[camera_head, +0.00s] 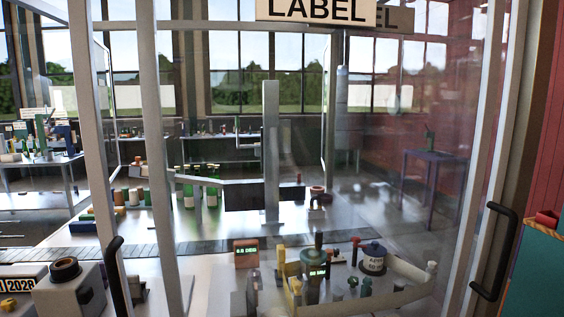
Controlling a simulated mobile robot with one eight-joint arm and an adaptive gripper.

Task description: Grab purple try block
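I cannot make out a purple try block in the head view; the small pieces behind the glass are too small and dim to tell for sure. My gripper is not in view.
Clear glass panels in pale frames stand before the bench, with black handles (494,250) and (116,276).

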